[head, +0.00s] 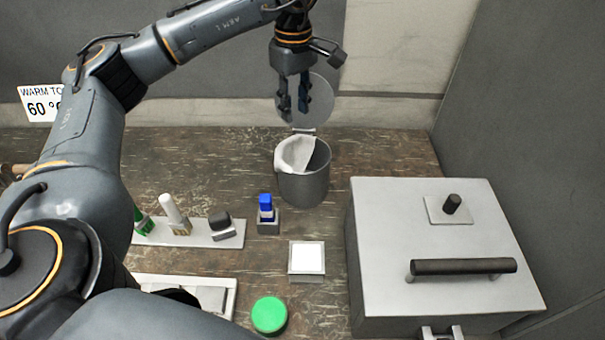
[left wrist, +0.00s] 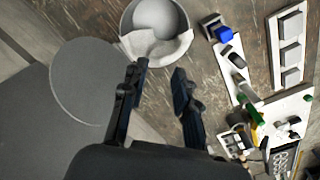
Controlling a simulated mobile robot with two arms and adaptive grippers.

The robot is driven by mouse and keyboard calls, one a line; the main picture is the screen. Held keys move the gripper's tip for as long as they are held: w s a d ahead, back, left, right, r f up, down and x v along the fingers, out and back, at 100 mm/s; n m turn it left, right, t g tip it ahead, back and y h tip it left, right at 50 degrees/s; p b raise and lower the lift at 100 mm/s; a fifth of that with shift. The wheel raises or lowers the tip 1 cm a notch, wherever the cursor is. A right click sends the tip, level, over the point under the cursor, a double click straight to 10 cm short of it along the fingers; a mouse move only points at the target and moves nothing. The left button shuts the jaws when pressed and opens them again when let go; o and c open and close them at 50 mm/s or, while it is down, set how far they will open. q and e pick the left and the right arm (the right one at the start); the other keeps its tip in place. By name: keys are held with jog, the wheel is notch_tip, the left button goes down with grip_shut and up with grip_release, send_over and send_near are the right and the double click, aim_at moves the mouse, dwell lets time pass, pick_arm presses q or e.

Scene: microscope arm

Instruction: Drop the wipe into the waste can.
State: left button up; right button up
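The grey waste can (head: 304,188) stands upright near the back of the bench, and it also shows in the left wrist view (left wrist: 127,15). The white wipe (head: 292,154) hangs over the can's left rim, partly inside the mouth and partly outside; in the left wrist view the wipe (left wrist: 158,46) lies along the near rim. My left gripper (head: 292,115) is above the can, pointing down, its fingers apart with nothing between them (left wrist: 159,72). It looks clear of the wipe. My right gripper is not in view.
A round grey disc (head: 322,98), apparently the can's raised lid, stands behind my left gripper. A large grey box (head: 390,225) with a dark handle is at right. A blue-capped bottle (head: 265,205), a white-topped block (head: 306,258) and a green disc (head: 269,314) stand in front.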

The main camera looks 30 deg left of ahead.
pick_arm(q)
jog(key=o, duration=0.3)
jog(key=shift+o, duration=0.6)
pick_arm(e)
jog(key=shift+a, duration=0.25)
pick_arm(q)
jog(key=o, duration=0.7)
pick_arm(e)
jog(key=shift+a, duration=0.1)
pick_arm(q)
notch_tip(320, 180, up, 6)
jog(key=p, duration=0.4)
jog(key=shift+f, duration=0.25)
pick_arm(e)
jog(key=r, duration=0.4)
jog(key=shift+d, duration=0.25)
